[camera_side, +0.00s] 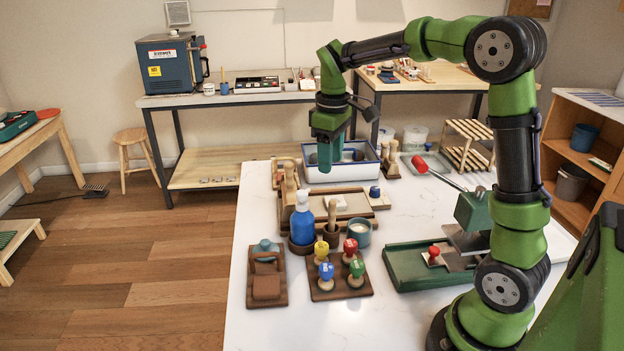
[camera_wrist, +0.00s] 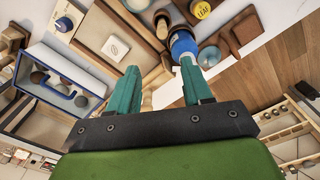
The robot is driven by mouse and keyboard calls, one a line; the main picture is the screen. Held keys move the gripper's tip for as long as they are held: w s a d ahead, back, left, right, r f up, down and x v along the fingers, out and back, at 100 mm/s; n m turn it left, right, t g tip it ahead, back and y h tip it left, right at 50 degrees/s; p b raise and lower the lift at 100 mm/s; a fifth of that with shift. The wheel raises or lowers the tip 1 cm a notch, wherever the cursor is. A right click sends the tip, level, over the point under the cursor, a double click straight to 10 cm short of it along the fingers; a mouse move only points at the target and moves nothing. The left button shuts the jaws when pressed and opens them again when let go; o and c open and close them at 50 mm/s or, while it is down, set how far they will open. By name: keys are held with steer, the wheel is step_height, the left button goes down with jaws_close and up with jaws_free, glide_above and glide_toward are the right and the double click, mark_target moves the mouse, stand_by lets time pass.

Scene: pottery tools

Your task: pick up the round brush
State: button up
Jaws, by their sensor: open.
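My gripper (camera_side: 326,158) points down with its teal fingers apart and empty. It hangs above the far part of the white table, in front of a blue-rimmed white tray. In the wrist view the open fingers (camera_wrist: 160,68) frame part of the table and wooden pieces below. I cannot tell for sure which thing is the round brush. A light wooden handle (camera_side: 332,212) stands upright in a dark brown cup (camera_side: 332,238), nearer the side camera than my gripper. This handle also shows in the wrist view (camera_wrist: 162,26), above the fingertips. Its lower end is hidden in the cup.
Several coloured stamps sit on a wooden block (camera_side: 350,290) in front. The blue-rimmed tray (camera_side: 372,172) is behind. A green tray (camera_side: 405,270) lies right.

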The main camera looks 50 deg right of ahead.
steer(key=r+n, duration=0.1)
glide_above(331, 230)
steer(key=w, duration=0.1)
steer(key=f, duration=1.2)
steer(key=shift+d, duration=0.4)
steer(key=f, duration=0.5)
steer(key=shift+s, duration=0.3)
steer(key=c, duration=0.9)
